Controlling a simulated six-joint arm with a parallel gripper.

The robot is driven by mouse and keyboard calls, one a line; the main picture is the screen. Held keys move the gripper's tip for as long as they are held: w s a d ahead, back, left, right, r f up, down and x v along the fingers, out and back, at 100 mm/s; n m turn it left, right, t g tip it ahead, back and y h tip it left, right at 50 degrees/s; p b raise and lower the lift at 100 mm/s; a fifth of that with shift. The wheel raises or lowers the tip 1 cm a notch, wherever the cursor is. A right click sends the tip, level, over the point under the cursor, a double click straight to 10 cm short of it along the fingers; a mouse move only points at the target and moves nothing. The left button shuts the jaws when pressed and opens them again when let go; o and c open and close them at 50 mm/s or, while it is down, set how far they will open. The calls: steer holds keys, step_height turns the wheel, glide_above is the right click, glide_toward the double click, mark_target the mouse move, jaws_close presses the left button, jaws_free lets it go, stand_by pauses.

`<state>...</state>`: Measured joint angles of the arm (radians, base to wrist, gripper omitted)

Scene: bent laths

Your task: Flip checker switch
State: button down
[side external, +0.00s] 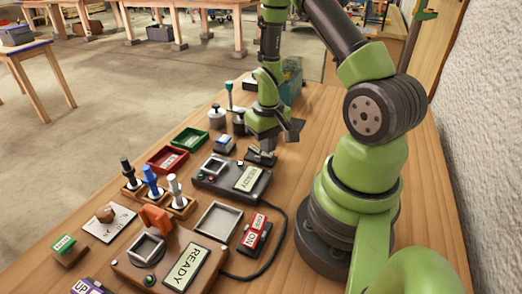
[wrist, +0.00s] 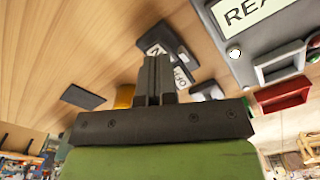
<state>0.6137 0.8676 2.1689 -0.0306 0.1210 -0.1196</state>
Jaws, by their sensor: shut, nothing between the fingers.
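A dark switch (side external: 262,155) with white labels sits on the table beside the far grey READY box (side external: 232,178). In the wrist view this switch (wrist: 184,52) shows behind my fingers, with one label that seems to read OFF. My gripper (side external: 270,144) points down right at the switch, its fingers shut and empty; in the wrist view the closed fingertips (wrist: 158,60) overlap the switch and hide part of it. I cannot tell whether they touch it. A second switch, red with an ON label (side external: 256,233), stands nearer the camera, beside a brown READY box (side external: 172,262).
Metal weights (side external: 217,117) stand left of my gripper. A black cable (side external: 277,250) curves across the table near my base.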

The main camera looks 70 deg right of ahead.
steer(key=shift+r, duration=3.2)
steer(key=shift+r, duration=0.1)
steer(key=a+r+n+t, duration=0.1)
steer(key=a+r+t, duration=0.1)
steer(key=a+r, duration=0.5)
steer(key=a+r+t, duration=0.3)
steer(key=a+r, duration=0.2)
steer(key=r, duration=0.5)
steer(key=s+a+r+n+t+y, duration=0.1)
steer(key=s+a+r+t+y, duration=0.1)
steer(key=s+a+r, duration=0.2)
steer(key=s+a, duration=0.1)
steer(key=s, duration=0.1)
steer(key=shift+s+a, duration=0.3)
steer(key=shift+s, duration=0.1)
